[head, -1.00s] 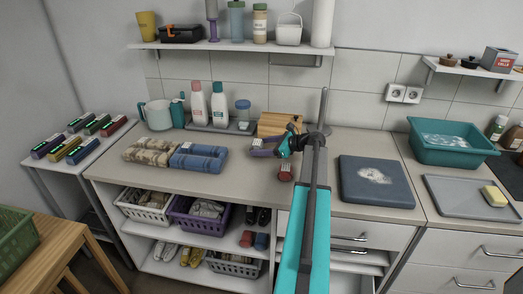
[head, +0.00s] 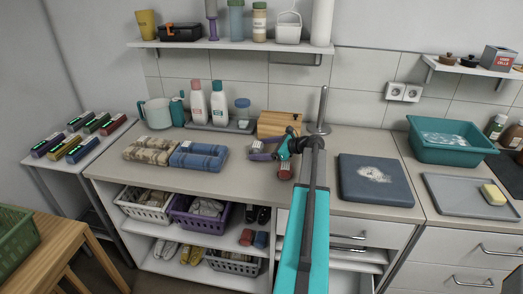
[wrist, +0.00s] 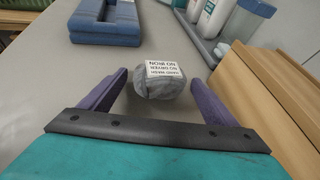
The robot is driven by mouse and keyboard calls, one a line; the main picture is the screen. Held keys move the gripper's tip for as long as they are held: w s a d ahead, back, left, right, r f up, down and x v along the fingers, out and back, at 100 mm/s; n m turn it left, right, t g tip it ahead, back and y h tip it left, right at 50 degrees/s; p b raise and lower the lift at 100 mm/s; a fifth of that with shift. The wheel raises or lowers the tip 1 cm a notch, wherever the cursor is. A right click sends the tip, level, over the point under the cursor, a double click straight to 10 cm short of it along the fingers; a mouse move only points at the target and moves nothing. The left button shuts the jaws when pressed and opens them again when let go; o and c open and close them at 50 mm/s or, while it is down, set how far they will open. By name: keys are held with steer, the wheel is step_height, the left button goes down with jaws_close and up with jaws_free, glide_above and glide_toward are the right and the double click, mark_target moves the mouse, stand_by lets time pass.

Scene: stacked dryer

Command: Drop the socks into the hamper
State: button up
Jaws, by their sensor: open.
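A grey rolled bundle (wrist: 160,82) with a white printed label, which looks like rolled socks, lies on the counter in the wrist view. My gripper (wrist: 157,84) is open, with one purple finger on each side of the bundle. A gap shows on both sides. In the head view my gripper (head: 262,150) is low over the counter, left of a dark red roll (head: 286,172). The grey bundle is hard to make out there. A green basket (head: 16,238) stands at the far left; I cannot tell whether it is the hamper.
Folded towels (head: 198,156) lie left of my gripper. Bottles (head: 218,103) and a wooden box (head: 278,124) stand behind it. A dark blue board (head: 374,181) lies to the right. White (head: 146,207) and purple (head: 190,224) baskets sit on the shelf below.

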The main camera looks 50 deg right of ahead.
steer(key=shift+r, duration=0.1)
steer(key=b+v, duration=0.3)
steer(key=v, duration=0.9)
steer(key=shift+r, duration=0.15)
stand_by(0.3)
